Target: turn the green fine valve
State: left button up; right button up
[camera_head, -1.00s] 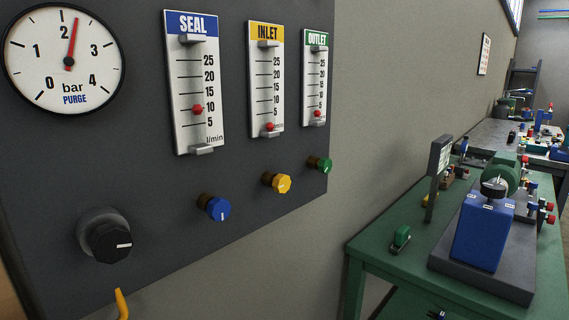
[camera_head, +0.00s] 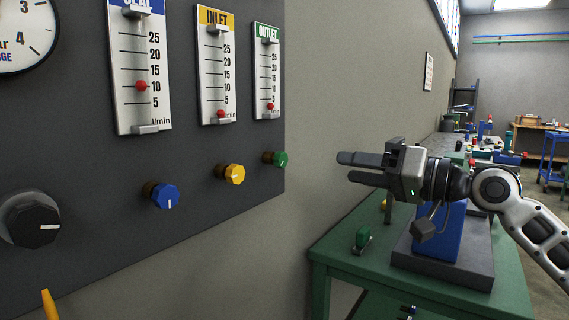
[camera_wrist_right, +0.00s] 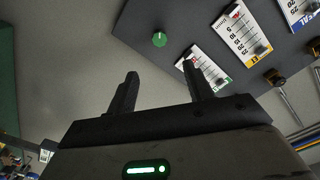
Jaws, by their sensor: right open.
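The green fine valve (camera_head: 281,159) is a small round knob at the lower right edge of the dark wall panel, under the OUTLET flow meter (camera_head: 266,75). My right gripper (camera_head: 349,167) is to the right of the green knob, pointing left, open and empty, with a clear gap to the knob. In the right wrist view the green knob (camera_wrist_right: 160,39) shows beyond the gap between the two fingertips (camera_wrist_right: 160,72), not touching them. The red float of the OUTLET meter is low, under the 5 mark. My left gripper is out of view.
A yellow knob (camera_head: 230,174) and a blue knob (camera_head: 162,195) sit left of the green one on the panel (camera_head: 95,170). A black knob (camera_head: 32,220) is at far left. A green table (camera_head: 330,245) with a blue device (camera_head: 447,225) stands behind my right arm.

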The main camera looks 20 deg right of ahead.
aim_at(285, 159)
jog(key=p+x, duration=0.3)
jog(key=x, duration=1.2)
jog(key=c, duration=1)
